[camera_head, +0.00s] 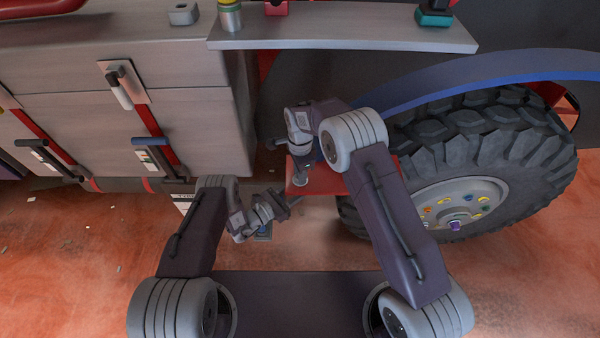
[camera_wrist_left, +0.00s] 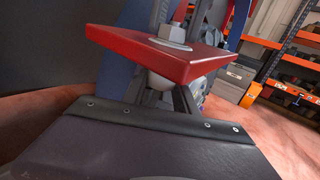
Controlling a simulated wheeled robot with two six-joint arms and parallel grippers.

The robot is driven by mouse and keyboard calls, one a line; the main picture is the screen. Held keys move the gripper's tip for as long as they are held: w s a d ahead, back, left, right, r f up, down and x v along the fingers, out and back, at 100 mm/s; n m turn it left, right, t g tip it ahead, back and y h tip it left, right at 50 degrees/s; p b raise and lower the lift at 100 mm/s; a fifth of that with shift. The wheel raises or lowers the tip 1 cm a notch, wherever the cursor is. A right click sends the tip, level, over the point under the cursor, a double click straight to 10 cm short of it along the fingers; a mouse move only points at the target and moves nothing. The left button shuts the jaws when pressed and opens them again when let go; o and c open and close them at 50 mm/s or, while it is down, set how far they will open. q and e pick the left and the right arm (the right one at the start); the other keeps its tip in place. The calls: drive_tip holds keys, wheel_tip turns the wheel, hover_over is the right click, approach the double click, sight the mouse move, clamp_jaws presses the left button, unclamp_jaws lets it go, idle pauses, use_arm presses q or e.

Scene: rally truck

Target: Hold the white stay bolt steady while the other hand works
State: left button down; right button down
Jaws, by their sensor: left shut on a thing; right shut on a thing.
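A red plate (camera_head: 325,184) shows between my two arms, with a pale grey-white bolt (camera_head: 301,182) on its top. In the left wrist view the red plate (camera_wrist_left: 165,57) is tilted and carries the bolt's hexagonal head (camera_wrist_left: 172,36). My left gripper (camera_head: 288,202) is low beside the plate's near left corner, its fingers (camera_wrist_left: 168,100) under the plate. It is shut on what looks like the white stay bolt's lower part; the contact is mostly hidden. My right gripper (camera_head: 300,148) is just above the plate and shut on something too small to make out.
A large black tyre (camera_head: 490,150) under a blue fender (camera_head: 480,78) stands to the right. A grey cabinet side (camera_head: 200,110) with handles is to the left. A grey shelf (camera_head: 350,32) bearing small parts juts out above. Orange racking (camera_wrist_left: 285,45) is in the background.

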drive_tip(key=shift+r, duration=0.15)
idle(0.3)
drive_tip(key=c, duration=1.1)
unclamp_jaws()
wheel_tip(320, 180, up, 12)
drive_tip(key=shift+f, duration=0.1)
